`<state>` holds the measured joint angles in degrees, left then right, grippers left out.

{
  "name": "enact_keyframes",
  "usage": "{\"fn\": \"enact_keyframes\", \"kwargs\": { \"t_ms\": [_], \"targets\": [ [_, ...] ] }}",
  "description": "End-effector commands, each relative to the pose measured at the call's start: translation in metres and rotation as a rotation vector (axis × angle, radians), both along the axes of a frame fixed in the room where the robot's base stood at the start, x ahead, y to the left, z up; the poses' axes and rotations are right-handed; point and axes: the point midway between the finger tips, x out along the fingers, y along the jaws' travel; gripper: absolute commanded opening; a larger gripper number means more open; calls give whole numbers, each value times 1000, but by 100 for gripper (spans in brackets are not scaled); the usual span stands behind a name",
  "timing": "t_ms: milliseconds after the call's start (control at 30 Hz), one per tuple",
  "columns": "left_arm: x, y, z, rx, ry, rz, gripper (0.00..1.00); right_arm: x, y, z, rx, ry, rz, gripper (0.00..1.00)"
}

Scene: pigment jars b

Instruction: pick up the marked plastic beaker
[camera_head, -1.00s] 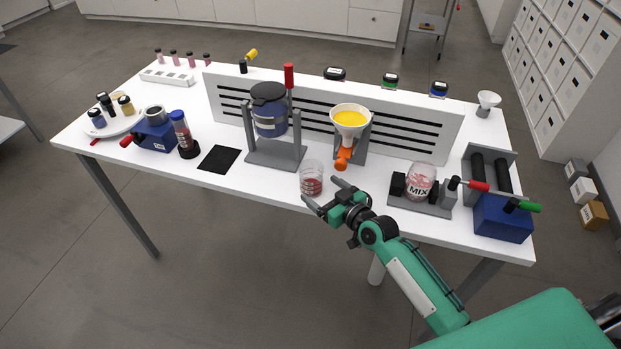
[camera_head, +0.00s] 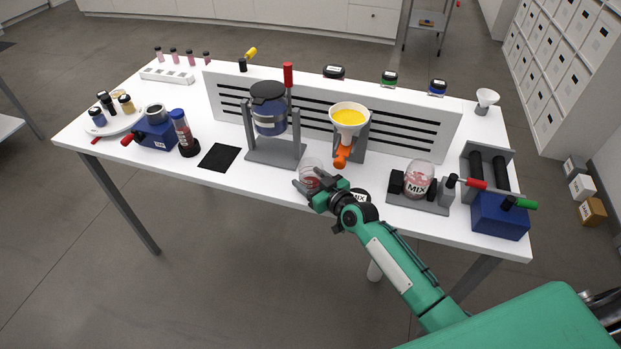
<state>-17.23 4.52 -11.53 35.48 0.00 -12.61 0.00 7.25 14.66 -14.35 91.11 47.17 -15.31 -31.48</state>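The clear plastic beaker (camera_head: 311,167) with red contents stands on the white table near its front edge, in front of the funnel stand. My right gripper (camera_head: 308,178) is at the beaker from the front right, with its fingers apart and around the beaker's lower part. The fingers hide much of its lower part, and I cannot tell whether they touch it. No mark on the beaker can be made out. My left gripper is not in view.
Behind the beaker are a grey stand with a blue jar (camera_head: 270,117) and a white funnel (camera_head: 350,116) with yellow powder. A jar marked MIX (camera_head: 419,178) sits to the right; a black mat (camera_head: 219,158) lies left.

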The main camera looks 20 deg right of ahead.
Motion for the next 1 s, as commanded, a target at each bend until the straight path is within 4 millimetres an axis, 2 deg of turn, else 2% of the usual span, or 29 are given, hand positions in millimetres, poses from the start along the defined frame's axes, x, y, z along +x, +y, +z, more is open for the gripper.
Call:
{"fn": "enact_keyframes", "kwargs": {
  "t_ms": [433,667,867,1000],
  "targets": [
    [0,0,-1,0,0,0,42,0,0,5,1,-1,1,36],
    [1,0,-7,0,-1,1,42,0,1,33,2,-5,1,36],
    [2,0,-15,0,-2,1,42,-36,25,32,5,2,2,36],
    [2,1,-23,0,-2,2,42,-70,47,31,5,2,0,36]
  ]
}}
